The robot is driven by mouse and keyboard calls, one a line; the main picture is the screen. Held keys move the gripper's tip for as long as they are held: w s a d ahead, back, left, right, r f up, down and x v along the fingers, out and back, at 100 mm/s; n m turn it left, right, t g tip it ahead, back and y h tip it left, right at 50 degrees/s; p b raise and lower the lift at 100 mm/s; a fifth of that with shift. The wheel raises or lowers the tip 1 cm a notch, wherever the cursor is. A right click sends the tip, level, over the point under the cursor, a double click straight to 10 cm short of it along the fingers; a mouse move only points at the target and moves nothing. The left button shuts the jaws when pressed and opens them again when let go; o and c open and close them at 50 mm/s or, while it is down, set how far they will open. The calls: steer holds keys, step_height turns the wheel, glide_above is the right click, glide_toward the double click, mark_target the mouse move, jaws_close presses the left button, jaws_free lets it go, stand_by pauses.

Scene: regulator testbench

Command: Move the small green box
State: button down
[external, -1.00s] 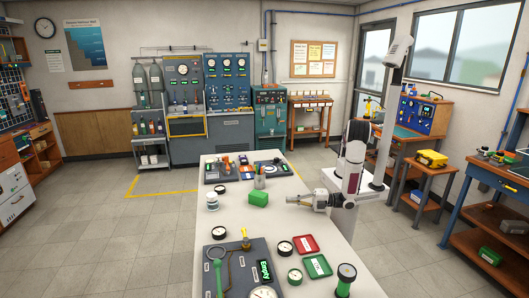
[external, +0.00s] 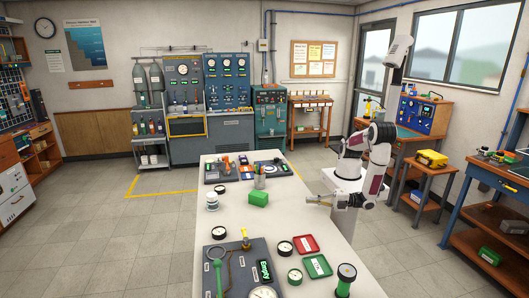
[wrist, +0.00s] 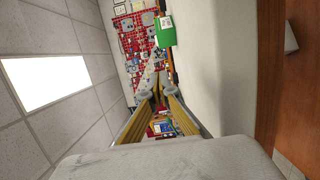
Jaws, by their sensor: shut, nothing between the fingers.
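The small green box (external: 258,198) sits on the white table, a little left of the table's middle. My gripper (external: 309,200) is to the right of the box, above the table's right side and apart from it. It points left toward the box's side of the table. In the wrist view the green box (wrist: 165,32) shows near the top, beyond the fingertips (wrist: 154,88). The fingers come together at the tips with nothing between them.
A cup of tools (external: 259,181) stands just behind the box. A white jar (external: 212,202) stands to its left. Gauges, a red tray (external: 305,244), a green tray (external: 317,265) and a grey panel (external: 226,257) fill the front. Bare table lies between the box and my gripper.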

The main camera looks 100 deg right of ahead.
steer(key=shift+v, duration=1.55)
steer(key=shift+r, duration=0.1)
step_height(320, 180, up, 15)
steer(key=w+d+f+m+g+y, duration=0.1)
steer(key=w+f+m+g+y, duration=0.2)
steer(key=w, duration=0.7)
steer(key=w+d+f+m+g+y, duration=0.1)
steer(key=w+f+m+g+y, duration=0.1)
steer(key=w+f+g, duration=0.5)
steer(key=w+d+r+m+g+y, duration=0.1)
steer(key=d+r+y, duration=0.1)
steer(key=d+r, duration=0.5)
steer(key=w+d+r+g+y, duration=0.1)
steer(key=d+r+y, duration=0.15)
steer(key=d, duration=0.85)
steer(key=f, duration=1)
steer(key=shift+s+f, duration=0.25)
steer(key=shift+f, duration=0.05)
